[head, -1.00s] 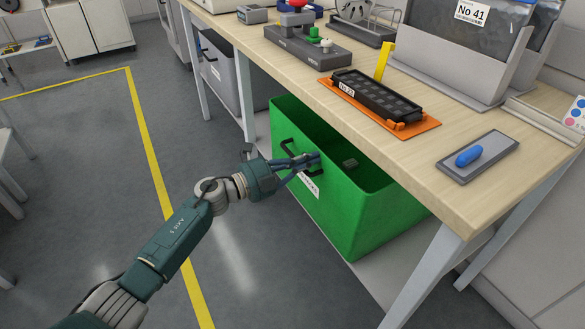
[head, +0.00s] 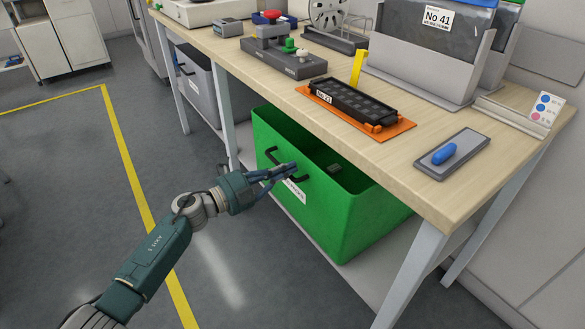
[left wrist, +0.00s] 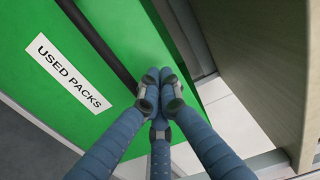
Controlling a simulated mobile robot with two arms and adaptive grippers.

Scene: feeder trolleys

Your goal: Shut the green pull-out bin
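The green bin (head: 345,215) is pulled out from under the wooden table, its open top partly showing. Its front carries a black handle (head: 272,158) and a white label that reads "USED PACKS" (left wrist: 68,73) in the left wrist view. A small dark item (head: 334,169) lies inside. My left gripper (head: 294,167) is at the bin's front, by the handle. In the left wrist view its blue fingers (left wrist: 160,92) are drawn together, with nothing seen between them, beside the dark handle bar and near the rim. Contact is unclear. My right gripper is out of view.
The table (head: 440,195) overhangs the bin, with a metal leg (head: 412,270) to the bin's right. A grey bin (head: 195,85) stands farther left underneath. The floor at left is free.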

